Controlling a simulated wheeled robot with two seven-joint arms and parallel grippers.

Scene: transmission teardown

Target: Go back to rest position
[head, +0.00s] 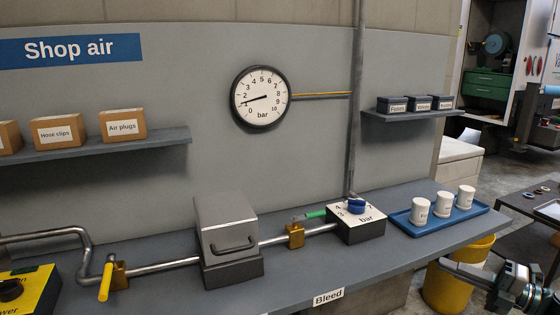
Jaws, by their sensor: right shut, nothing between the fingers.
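My right gripper (446,266) is at the lower right in the head view, in front of the yellow bin and beyond the bench's front edge. Its fingers point left and are shut with nothing held. It appears apart from the bench. My left gripper is outside the view.
The grey bench (300,285) carries a pipe with a yellow-handled valve (106,282), a grey box (226,230), a regulator (357,222) and a blue tray (478,208) of white cups. The yellow bin (445,292) stands near my gripper. A dark table (525,205) is at right.

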